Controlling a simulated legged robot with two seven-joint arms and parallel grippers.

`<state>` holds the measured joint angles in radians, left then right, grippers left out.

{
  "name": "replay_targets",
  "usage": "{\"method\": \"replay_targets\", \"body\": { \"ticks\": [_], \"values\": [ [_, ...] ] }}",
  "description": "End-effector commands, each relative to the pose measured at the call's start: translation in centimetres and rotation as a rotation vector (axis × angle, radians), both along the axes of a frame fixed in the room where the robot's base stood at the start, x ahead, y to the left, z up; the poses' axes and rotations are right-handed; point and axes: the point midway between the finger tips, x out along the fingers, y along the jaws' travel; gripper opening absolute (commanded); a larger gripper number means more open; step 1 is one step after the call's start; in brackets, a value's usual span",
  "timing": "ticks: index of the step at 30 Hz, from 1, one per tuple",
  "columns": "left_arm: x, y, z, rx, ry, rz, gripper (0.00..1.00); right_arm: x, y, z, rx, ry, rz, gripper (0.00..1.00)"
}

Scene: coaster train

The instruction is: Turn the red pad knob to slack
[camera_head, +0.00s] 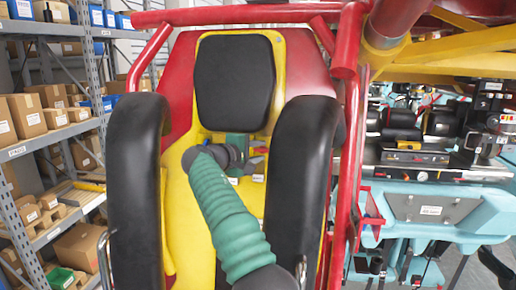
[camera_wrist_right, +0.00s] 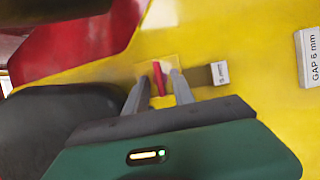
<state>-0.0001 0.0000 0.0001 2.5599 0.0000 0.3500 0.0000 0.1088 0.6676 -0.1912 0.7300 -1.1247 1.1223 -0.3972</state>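The red knob (camera_wrist_right: 158,79) is a narrow upright red bar on a pale square plate, set on the yellow seat panel (camera_wrist_right: 230,50). It shows in the right wrist view; in the head view I cannot make it out behind my arm and hand. My right gripper (camera_wrist_right: 160,82) has its two grey fingers on either side of the knob. Narrow gaps seem to show between the knob and each finger, so it looks open around the knob, not clamped. In the head view my right gripper (camera_head: 239,144) is at the seat's middle. My left gripper is not in view.
A small white label (camera_wrist_right: 220,73) is right of the knob, and a "GAP 6 mm" label (camera_wrist_right: 309,57) is at the right edge. Black padded restraints (camera_head: 138,170) (camera_head: 303,165) flank the seat, with a black headrest (camera_head: 234,82) above. Red bars (camera_head: 346,150) frame it.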

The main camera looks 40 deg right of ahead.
Motion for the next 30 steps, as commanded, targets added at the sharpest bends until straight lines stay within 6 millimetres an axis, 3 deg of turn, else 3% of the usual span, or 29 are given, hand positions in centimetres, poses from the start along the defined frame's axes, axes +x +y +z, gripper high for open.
{"method": "replay_targets", "body": {
  "ticks": [4,12,30],
  "values": [
    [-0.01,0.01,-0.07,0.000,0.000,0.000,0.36,0.07,-0.09,-0.14,0.001,0.000,0.000,0.30],
    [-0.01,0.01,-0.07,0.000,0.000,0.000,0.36,0.01,-0.16,-0.14,0.002,0.001,0.000,0.00],
    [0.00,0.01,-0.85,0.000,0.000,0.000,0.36,-0.16,-0.26,-0.52,-0.038,0.053,0.010,0.00]
  ]
}}
